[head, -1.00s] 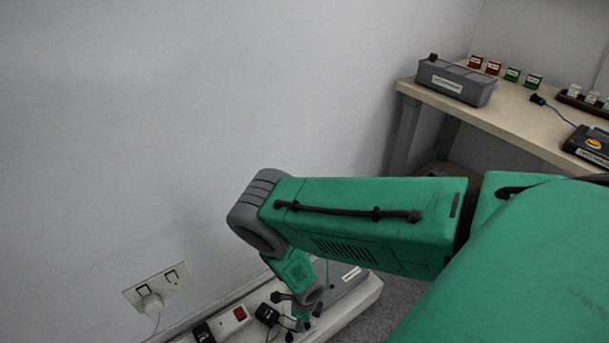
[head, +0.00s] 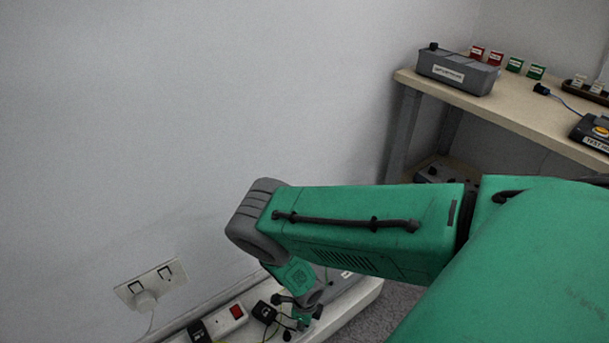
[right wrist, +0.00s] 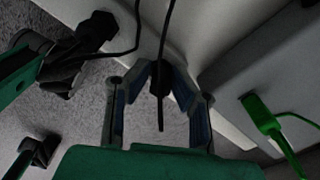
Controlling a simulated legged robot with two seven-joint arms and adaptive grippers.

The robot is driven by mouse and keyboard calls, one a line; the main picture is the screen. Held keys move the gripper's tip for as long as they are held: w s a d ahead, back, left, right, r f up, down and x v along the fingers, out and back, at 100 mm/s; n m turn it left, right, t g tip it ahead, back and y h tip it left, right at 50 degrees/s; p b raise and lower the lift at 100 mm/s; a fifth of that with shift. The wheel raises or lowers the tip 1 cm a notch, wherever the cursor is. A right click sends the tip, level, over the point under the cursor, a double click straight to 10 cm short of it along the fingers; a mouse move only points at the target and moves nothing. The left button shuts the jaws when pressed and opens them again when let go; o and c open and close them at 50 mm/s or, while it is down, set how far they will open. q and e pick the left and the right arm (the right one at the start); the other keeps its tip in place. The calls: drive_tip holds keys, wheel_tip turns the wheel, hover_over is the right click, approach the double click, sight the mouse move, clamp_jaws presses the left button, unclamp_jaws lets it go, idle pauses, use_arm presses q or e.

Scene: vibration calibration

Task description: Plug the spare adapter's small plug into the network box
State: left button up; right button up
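My right arm reaches in from the right in the head view, its gripper (head: 300,318) low above the white ledge. In the right wrist view the fingers of this gripper (right wrist: 161,80) close around a small black plug (right wrist: 160,88) on a thin black cable. A grey box, probably the network box (right wrist: 232,82), is at the right with a green plug (right wrist: 262,115) at it. The plug is apart from the box. In the head view the grey box (head: 345,287) is partly hidden by my arm. Black adapters (head: 264,312) (head: 199,331) sit by the power strip. My left gripper is out of view.
The power strip (head: 226,320) has a red switch. A wooden table (head: 500,108) at the right bears a grey case (head: 456,73) and small red and green blocks. Loose cables run near the gripper.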

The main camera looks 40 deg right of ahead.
drive_tip(key=shift+d, duration=0.1)
clamp_jaws()
drive_tip(key=shift+a+r, duration=0.2)
drive_tip(key=shift+r+p, duration=0.2)
drive_tip(key=shift+p, duration=0.2)
drive_tip(key=shift+r+p, duration=0.35)
idle(0.5)
drive_tip(key=shift+r, duration=0.15)
drive_tip(key=shift+r+p, duration=1.65)
drive_tip(key=shift+p, duration=0.05)
drive_tip(key=shift+r, duration=0.1)
